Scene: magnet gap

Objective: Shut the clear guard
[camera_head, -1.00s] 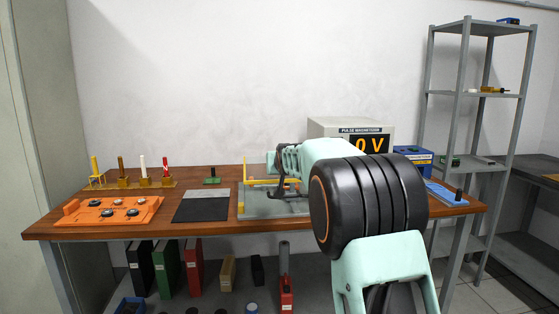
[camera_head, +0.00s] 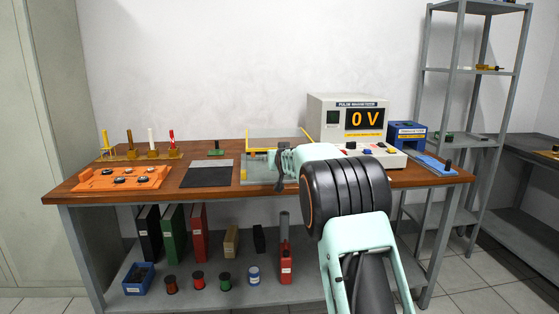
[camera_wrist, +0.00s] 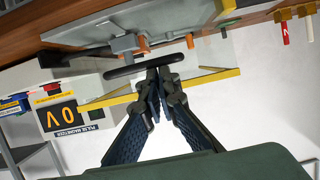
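The clear guard (camera_head: 280,141), a see-through pane with yellow edging, stands raised over the grey fixture base (camera_head: 258,172) in the middle of the bench. In the wrist view its yellow edges (camera_wrist: 108,100) run across behind my fingers. My gripper (camera_head: 279,184) is in front of the guard, low over the base. In the wrist view the fingertips (camera_wrist: 157,75) are together, close to a dark rounded bar (camera_wrist: 150,68). Whether they touch it I cannot tell. Nothing is clearly held. My arm hides the right part of the fixture.
The pulse magnetizer (camera_head: 348,120), showing 0 V, stands behind right with its control panel beside my arm. A blue box (camera_head: 407,134) is farther right. A dark mat (camera_head: 208,175), an orange tray (camera_head: 90,180) and upright coloured posts are to the left.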

